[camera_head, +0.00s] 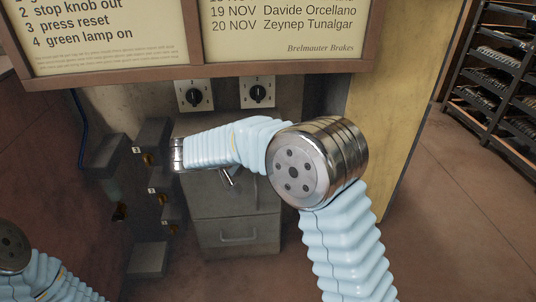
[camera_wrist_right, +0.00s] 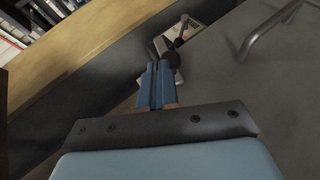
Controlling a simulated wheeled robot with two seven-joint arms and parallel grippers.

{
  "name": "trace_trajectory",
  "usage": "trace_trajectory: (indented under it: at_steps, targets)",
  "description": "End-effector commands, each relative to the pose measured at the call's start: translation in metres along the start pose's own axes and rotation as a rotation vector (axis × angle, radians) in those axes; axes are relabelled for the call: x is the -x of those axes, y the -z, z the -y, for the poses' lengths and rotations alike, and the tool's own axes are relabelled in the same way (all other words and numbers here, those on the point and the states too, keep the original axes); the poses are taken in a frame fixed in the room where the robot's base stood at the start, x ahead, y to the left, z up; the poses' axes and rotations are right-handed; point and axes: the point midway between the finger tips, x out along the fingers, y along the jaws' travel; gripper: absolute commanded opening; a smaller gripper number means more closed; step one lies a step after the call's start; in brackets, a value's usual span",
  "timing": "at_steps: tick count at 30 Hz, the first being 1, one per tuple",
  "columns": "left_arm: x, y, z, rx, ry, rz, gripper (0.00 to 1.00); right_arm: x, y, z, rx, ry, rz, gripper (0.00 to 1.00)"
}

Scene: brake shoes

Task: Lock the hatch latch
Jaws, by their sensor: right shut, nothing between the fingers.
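In the right wrist view my right gripper (camera_wrist_right: 157,84) is shut and empty, its two blue fingers together. Just beyond the fingertips is a small dark knob-like fitting (camera_wrist_right: 172,58) beside a pale plate (camera_wrist_right: 196,40) on a grey panel; it may be the hatch latch, but the fingers partly cover it and I cannot tell its position or whether they touch. A metal handle (camera_head: 229,179) shows just below the forearm. My left gripper is out of view.
Two dark rotary knobs (camera_head: 195,95) (camera_head: 257,94) sit above the cabinet. A drawer handle (camera_head: 238,238) is lower down. Several dark boxes with small numbered tags (camera_head: 152,190) stand at left. A yellowish panel (camera_head: 395,110) bounds the right; a rack (camera_head: 500,85) stands beyond.

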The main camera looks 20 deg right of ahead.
Motion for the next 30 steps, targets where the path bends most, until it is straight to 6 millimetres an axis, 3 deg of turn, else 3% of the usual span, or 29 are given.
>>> trace_trajectory:
  at_steps: [30]
  targets:
    - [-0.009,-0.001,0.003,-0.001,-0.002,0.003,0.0,-0.015,-0.007,-0.004,-0.002,0.009,0.001,0.0]
